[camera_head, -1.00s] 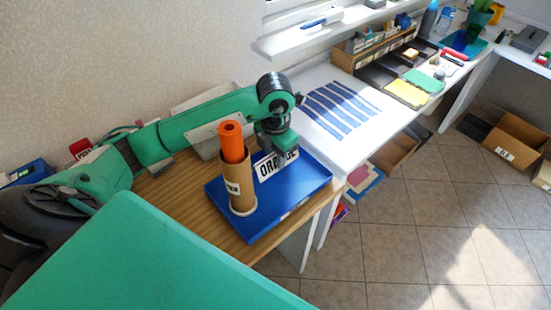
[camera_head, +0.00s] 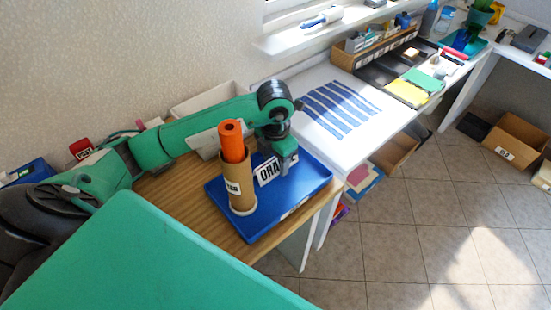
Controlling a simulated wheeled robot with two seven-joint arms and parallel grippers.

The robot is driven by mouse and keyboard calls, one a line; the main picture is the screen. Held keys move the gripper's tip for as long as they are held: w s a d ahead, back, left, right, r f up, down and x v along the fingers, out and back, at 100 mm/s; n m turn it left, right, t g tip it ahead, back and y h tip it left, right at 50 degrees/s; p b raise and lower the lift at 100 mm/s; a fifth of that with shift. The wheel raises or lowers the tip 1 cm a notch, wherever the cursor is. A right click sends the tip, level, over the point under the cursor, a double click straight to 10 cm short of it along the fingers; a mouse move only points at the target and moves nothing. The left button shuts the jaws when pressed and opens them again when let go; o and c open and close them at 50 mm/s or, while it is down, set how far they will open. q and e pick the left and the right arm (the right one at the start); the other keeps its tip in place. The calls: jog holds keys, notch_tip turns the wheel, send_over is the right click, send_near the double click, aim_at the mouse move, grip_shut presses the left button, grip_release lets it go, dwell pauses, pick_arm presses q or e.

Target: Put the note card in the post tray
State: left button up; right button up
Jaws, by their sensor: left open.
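A white card lettered "ORA..." (camera_head: 265,172) shows at the back of the blue tray (camera_head: 300,196); its right part is hidden behind my gripper. I cannot tell whether it is the note card. My left gripper (camera_head: 283,168) is open, pointing down over the blue tray at the card's right end; I cannot tell whether it touches the card. A red item with a white label (camera_head: 82,149), perhaps reading "POST", shows at the left behind my arm. No post tray can be made out clearly. My right gripper is not in view.
A brown cardboard tube (camera_head: 240,192) with an orange roll (camera_head: 231,140) in it stands upright in the blue tray, left of my gripper. A pale open bin (camera_head: 207,100) is behind my arm. Blue strips (camera_head: 338,107) lie on the white counter.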

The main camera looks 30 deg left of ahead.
pick_arm(q)
notch_tip(320, 180, up, 5)
jog(key=shift+f+b, duration=0.1)
jog(key=shift+b, duration=0.25)
notch_tip(320, 180, up, 6)
jog(key=shift+f, duration=0.15)
jog(key=shift+r, duration=0.8)
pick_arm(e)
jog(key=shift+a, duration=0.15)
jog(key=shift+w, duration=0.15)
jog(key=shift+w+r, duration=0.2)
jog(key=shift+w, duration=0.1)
